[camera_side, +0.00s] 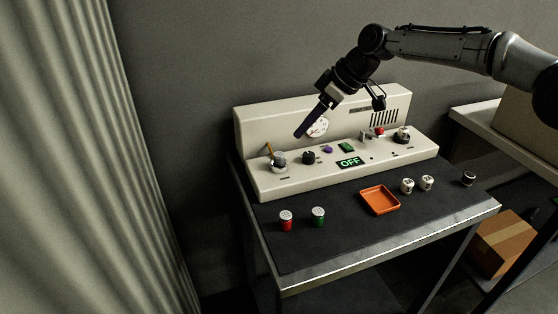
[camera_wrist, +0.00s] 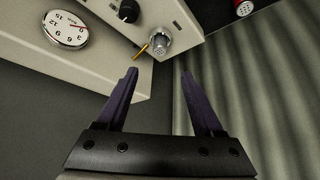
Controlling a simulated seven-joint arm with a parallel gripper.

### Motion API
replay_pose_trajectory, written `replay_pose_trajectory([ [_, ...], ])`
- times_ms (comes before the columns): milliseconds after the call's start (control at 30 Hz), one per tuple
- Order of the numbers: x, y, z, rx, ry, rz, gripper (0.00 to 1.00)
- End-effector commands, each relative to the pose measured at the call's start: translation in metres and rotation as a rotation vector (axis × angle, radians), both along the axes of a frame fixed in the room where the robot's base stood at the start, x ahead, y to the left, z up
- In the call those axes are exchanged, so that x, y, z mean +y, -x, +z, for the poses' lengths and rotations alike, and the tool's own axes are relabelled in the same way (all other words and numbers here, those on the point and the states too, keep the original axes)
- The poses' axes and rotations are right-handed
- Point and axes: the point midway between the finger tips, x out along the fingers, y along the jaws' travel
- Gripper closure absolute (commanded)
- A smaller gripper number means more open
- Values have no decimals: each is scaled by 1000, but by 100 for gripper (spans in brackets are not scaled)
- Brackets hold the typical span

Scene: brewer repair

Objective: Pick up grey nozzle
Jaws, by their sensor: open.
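The grey nozzle (camera_side: 280,158) sits on the left end of the cream brewer panel, beside a small brass lever (camera_side: 269,149). In the wrist view the nozzle (camera_wrist: 158,41) shows its perforated end beyond the gap between my fingertips, with the brass lever (camera_wrist: 142,51) to its left. My gripper (camera_side: 298,135) is open and empty. It is above the panel, to the upper right of the nozzle in the side view and apart from it. In the wrist view both purple fingers (camera_wrist: 159,72) are spread with nothing between them.
The brewer (camera_side: 330,174) carries a dial gauge (camera_side: 317,127), a black knob (camera_side: 309,157) and an "OFF" display (camera_side: 349,162). Red (camera_side: 286,222) and green (camera_side: 318,218) canisters, an orange tray (camera_side: 380,211) and white canisters (camera_side: 407,186) stand in front. A curtain (camera_side: 90,160) hangs at left.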

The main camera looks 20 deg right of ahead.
Motion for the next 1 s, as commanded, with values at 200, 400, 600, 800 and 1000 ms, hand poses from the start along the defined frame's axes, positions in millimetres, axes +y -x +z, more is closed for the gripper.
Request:
replay_pose_trajectory([
  [200,16,-16,-37,3,1,1,31],
  [400,25,-25,-56,1,0,-1,31],
  [600,30,-30,-69,3,1,0,31],
  [800,41,-40,-93,2,1,1,31],
  [1000,45,-45,-103,-1,1,-1,31],
])
